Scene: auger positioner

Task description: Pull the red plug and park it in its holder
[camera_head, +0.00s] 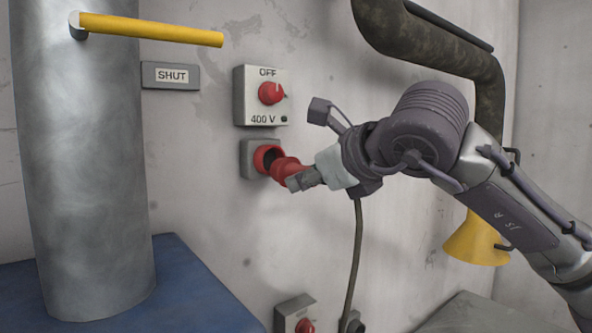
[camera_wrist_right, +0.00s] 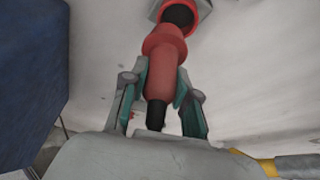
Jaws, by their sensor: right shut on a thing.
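The red plug (camera_head: 287,168) is in my right gripper (camera_head: 302,179), just in front of the wall socket. In the right wrist view the plug (camera_wrist_right: 163,62) sits between the two fingers of my right gripper (camera_wrist_right: 160,95), which are shut on it. The red socket (camera_head: 266,157) is on a grey plate on the wall; its dark opening (camera_wrist_right: 179,16) shows beyond the plug's front end. The plug's front looks clear of the opening in the wrist view, with a small gap. A dark cable (camera_head: 357,255) hangs down below the gripper. I cannot make out the holder for certain. My left gripper is not in view.
A switch box (camera_head: 263,95) marked OFF and 400 V is above the socket. A SHUT sign (camera_head: 171,76) and a large metal cylinder (camera_head: 85,170) with a yellow handle (camera_head: 150,28) are left. A dark pipe (camera_head: 430,45) and yellow funnel (camera_head: 475,240) are right. A lower box (camera_head: 293,312) has a red part.

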